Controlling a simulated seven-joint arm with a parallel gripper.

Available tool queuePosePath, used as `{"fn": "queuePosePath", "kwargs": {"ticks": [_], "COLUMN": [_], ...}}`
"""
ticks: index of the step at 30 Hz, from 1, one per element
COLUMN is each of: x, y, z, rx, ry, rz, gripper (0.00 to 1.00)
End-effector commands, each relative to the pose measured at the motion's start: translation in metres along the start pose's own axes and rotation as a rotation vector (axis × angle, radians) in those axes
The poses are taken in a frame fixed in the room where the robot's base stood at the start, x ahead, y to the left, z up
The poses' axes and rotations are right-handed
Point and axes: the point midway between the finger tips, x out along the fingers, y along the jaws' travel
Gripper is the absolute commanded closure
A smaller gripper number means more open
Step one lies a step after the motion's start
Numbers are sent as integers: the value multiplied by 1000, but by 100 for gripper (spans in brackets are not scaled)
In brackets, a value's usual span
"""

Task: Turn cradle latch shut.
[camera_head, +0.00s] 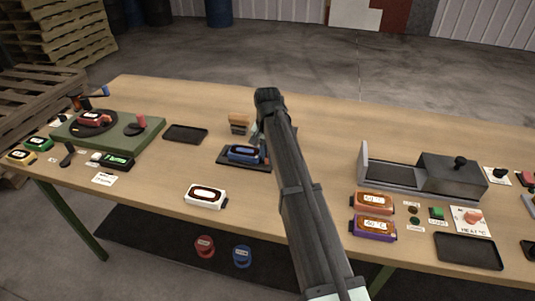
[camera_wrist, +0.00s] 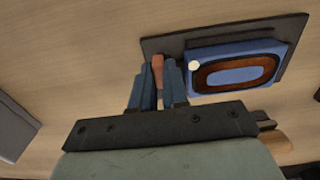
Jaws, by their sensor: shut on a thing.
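The cradle is a dark flat plate (camera_head: 229,160) near the middle of the table, and it also shows in the wrist view (camera_wrist: 151,46). A blue detector (camera_head: 245,153) with a dark oval face lies on it; in the wrist view the detector (camera_wrist: 240,52) is just right of the fingers. The brown-orange latch (camera_wrist: 157,66) stands at the detector's left end in the wrist view. My gripper (camera_wrist: 158,80) has its two blue-grey fingers closed on the latch, one on each side. In the head view my arm hides the latch and part of the cradle.
A brown block (camera_head: 238,122) stands close behind the cradle. A black tray (camera_head: 186,134) lies to the left, and a white detector (camera_head: 206,196) lies in front. A grey slotted fixture (camera_head: 452,174) is at the right. Bare table surrounds the cradle's front.

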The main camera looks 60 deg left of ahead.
Motion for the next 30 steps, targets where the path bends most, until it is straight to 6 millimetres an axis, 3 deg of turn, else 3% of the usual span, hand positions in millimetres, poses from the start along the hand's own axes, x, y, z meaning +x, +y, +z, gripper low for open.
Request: {"fn": "queuePosePath", "kwargs": {"ticks": [14, 30], "x": [0, -1], "y": [2, 11], "z": [0, -3], "rx": [-71, -526], "ry": [0, 0], "rz": [0, 0], "gripper": [100, 100]}}
